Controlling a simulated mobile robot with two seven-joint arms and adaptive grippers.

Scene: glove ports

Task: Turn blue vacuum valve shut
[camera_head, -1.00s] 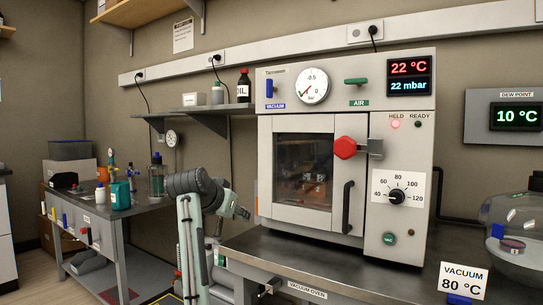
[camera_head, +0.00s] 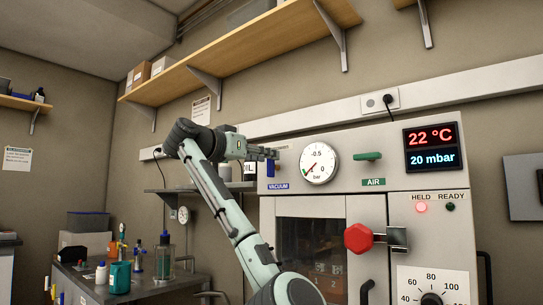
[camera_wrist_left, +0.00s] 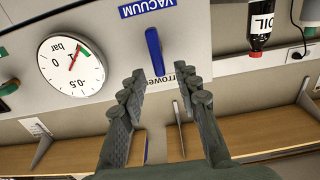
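The blue vacuum valve (camera_head: 270,168) is a lever handle above the VACUUM label on the left of the oven's upper panel. It hangs vertically. It also shows in the left wrist view (camera_wrist_left: 154,50), which is upside down. My left gripper (camera_head: 275,153) is raised at the panel's left edge, close to the valve. In the left wrist view its two fingers (camera_wrist_left: 163,80) are apart with nothing between them, and the handle lies just ahead of the gap. I see no contact. My right gripper is not in view.
The gauge (camera_head: 319,163) sits right of the valve, and the green AIR handle (camera_head: 367,156) further right. The display (camera_head: 431,147) reads 22 °C and 20 mbar. A wooden shelf (camera_head: 240,50) hangs above. The oil bottle (camera_wrist_left: 262,25) stands beside the oven.

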